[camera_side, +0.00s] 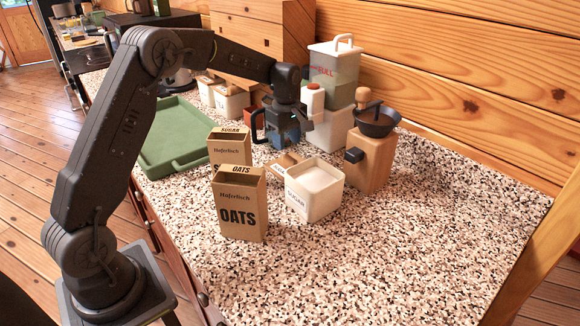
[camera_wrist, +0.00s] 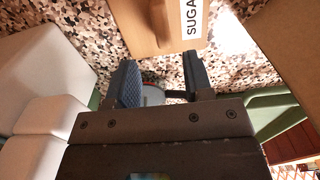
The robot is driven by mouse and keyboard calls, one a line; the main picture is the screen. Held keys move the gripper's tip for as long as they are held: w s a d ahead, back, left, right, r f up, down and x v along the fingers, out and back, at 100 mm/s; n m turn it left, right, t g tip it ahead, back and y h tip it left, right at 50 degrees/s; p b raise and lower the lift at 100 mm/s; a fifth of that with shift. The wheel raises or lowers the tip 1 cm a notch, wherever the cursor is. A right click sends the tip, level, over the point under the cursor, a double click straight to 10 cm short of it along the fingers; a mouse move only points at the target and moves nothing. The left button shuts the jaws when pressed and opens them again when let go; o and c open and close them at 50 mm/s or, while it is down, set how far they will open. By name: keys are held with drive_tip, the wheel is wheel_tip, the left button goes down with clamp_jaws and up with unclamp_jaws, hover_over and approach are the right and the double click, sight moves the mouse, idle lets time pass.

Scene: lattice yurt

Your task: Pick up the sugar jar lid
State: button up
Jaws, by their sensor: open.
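The sugar jar lid (camera_side: 286,161) is a flat wooden piece lying on the speckled counter beside the white sugar jar (camera_side: 314,190), on its far left side. The jar is open and full of white sugar. In the wrist view, the lid (camera_wrist: 135,22) is at the top middle, with a raised wooden handle and a white strip reading "SUGA" at its right. My gripper (camera_side: 290,138) is above and behind the lid, pointing down. In the wrist view, my gripper (camera_wrist: 161,65) has its fingers apart, with the lid beyond their tips and nothing held.
Oats (camera_side: 239,205) and sugar (camera_side: 229,146) cartons stand left of the jar. A wooden grinder (camera_side: 370,160) stands at its right. A green tray (camera_side: 165,160) lies at the left. The front right counter is clear.

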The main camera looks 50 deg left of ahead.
sight(285, 154)
drive_tip(key=f, duration=0.5)
drive_tip(key=shift+s+a+f, duration=0.1)
drive_tip(key=shift+s+a, duration=0.05)
drive_tip(key=shift+s, duration=0.1)
clamp_jaws()
